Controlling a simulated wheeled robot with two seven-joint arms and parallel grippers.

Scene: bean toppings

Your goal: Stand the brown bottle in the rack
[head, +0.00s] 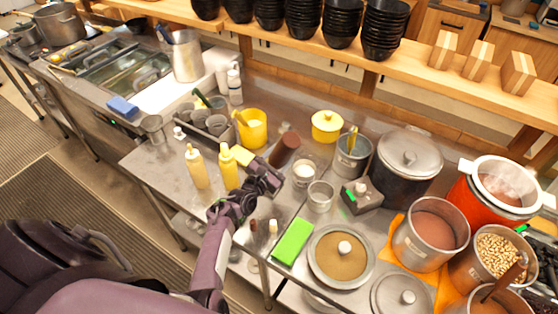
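A dark brown cylinder (285,150), which looks like the brown bottle, is tilted or lying at the middle of the steel counter. My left gripper (268,172) is right beside its near lower end. The dark fingers and wrist overlap there, so I cannot tell whether they touch or grip it. A grey rack (203,124) with several cup-like compartments stands to the left, behind two squeeze bottles. A pale yellow piece (243,156) shows just left of the gripper; I cannot tell what it belongs to. My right gripper is not in view.
A yellow jug (252,128) stands behind. Small cups (304,173), a green block (293,241) and several pots crowd the right. The counter's front left is clear.

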